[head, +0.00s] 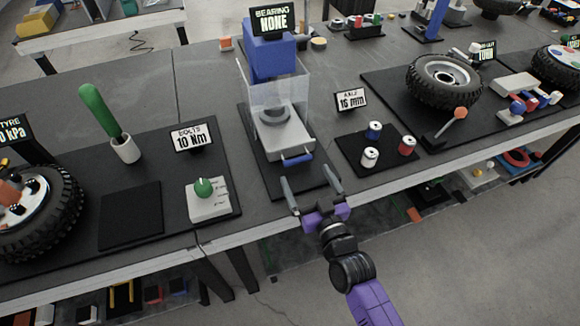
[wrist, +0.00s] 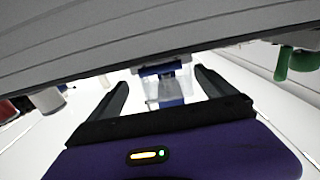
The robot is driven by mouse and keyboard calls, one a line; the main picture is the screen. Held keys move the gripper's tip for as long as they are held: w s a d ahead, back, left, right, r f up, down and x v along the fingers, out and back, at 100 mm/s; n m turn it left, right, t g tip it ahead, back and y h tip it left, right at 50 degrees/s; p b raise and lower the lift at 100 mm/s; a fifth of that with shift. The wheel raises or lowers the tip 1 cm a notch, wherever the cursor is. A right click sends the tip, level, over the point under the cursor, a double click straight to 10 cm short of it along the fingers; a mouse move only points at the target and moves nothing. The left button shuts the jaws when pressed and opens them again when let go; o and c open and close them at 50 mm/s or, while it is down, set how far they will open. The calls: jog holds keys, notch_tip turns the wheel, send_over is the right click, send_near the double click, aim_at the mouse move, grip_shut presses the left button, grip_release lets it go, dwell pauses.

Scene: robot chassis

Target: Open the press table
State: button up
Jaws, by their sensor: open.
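The press (head: 271,60) stands on a black mat, with a blue head and a clear guard. Its grey press table (head: 285,135) has a blue handle (head: 297,160) at the front, and a round grey part sits on it. My gripper (head: 307,173) is open and empty just in front of the handle, one finger toward each side of it. In the wrist view, which looks upside down, the blue handle (wrist: 160,70) shows between the fingers of my gripper (wrist: 161,78). I cannot tell whether they touch it.
A green-knobbed box (head: 208,197) and a green-handled tool (head: 100,110) stand left. Small cans (head: 370,157) on a black mat and a tyre (head: 440,80) are on the right. The workbench front edge (head: 250,229) runs below my gripper.

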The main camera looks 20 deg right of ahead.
aim_at(298, 160)
jog(key=w+b, duration=0.1)
jog(key=w, duration=0.6)
